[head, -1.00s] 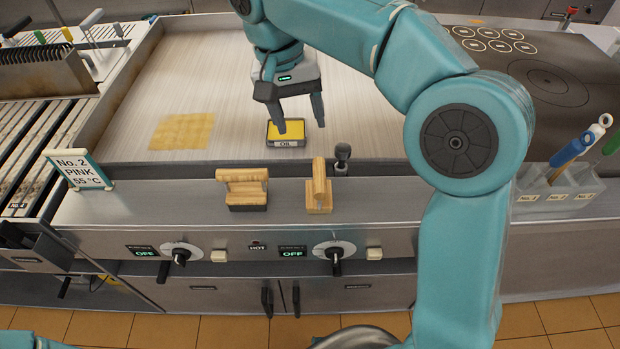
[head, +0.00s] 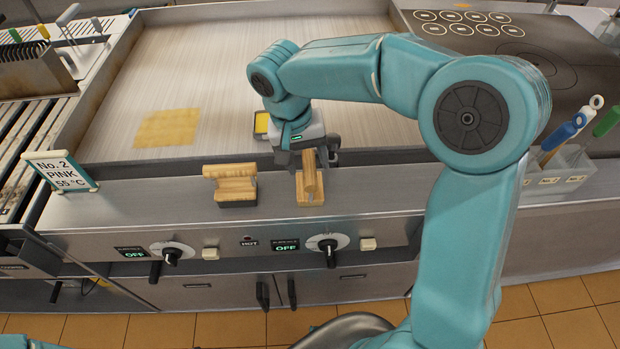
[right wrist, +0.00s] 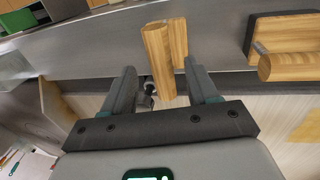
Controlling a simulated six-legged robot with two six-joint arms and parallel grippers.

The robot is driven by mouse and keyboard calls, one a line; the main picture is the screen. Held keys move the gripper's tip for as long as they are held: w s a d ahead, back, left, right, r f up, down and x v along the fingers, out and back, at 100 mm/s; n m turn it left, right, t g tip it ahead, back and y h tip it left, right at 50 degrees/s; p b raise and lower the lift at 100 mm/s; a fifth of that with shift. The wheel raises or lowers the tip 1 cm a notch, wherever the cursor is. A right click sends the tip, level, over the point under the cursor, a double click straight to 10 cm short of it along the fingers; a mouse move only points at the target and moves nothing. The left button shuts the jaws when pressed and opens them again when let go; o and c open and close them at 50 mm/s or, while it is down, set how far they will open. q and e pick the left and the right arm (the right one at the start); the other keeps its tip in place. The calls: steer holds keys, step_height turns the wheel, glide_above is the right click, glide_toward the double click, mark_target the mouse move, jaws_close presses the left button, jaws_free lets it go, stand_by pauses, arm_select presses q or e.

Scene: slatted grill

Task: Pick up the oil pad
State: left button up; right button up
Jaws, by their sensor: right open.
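Two wooden-handled blocks stand on the steel front ledge; neither bears a readable name, so I cannot tell which is the oil pad. The right block (head: 309,189) has its handle seen nearly end-on; the left block (head: 235,188) has a dark base. My right gripper (head: 312,157) is open just above and behind the right block. In the right wrist view, the right block's handle (right wrist: 160,58) shows between the open fingers (right wrist: 160,72), not clasped. A yellow-filled tray (head: 261,122) is partly hidden behind my right gripper. My left gripper is not in view.
The pale griddle plate (head: 230,60) lies behind the ledge, with a yellow oily patch (head: 168,127) on it. A sign (head: 60,172) stands at left. A holder with tools (head: 556,170) stands at right. A dark knob (right wrist: 145,92) is close to the fingers.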

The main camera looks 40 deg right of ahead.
steer(key=shift+w+d+f, duration=0.15)
steer(key=shift+d+f, duration=0.05)
steer(key=shift+f, duration=0.85)
steer(key=shift+a, duration=0.1)
steer(key=shift+s, duration=0.2)
steer(key=shift+c, duration=0.6)
steer(key=shift+w, duration=0.15)
jaws_close()
steer(key=shift+r, duration=0.1)
